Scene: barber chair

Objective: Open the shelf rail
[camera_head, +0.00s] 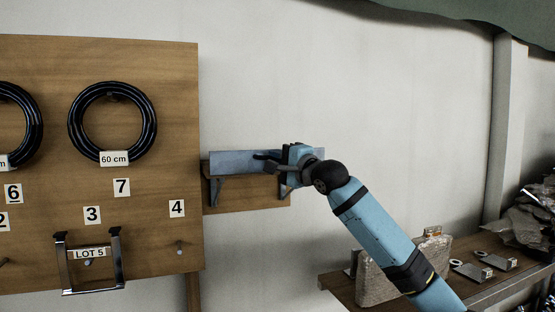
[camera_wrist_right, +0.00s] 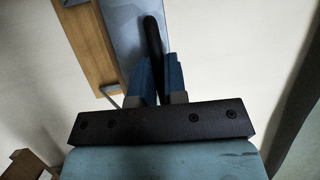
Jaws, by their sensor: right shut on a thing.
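A small blue-grey metal shelf (camera_head: 232,162) on brackets is fixed to a wooden board on the wall. It also shows in the right wrist view (camera_wrist_right: 122,35), beside the wooden board. A dark, round-ended bar (camera_wrist_right: 152,38), which looks like the shelf rail, lies along the shelf. In the head view its dark end (camera_head: 264,156) sticks out left of the gripper. My right gripper (camera_head: 282,160) is at the right part of the shelf, shut on this bar; in the wrist view its fingers (camera_wrist_right: 159,72) stand either side of it. How the bar is attached is hidden. My left gripper is out of view.
A wooden panel (camera_head: 150,65) at left carries black hoses (camera_head: 112,83), number tags and a U-shaped metal bracket (camera_head: 66,267). A wooden bench (camera_head: 340,287) at lower right holds a stone-like block (camera_head: 375,285) and metal plates. The wall above the shelf is clear.

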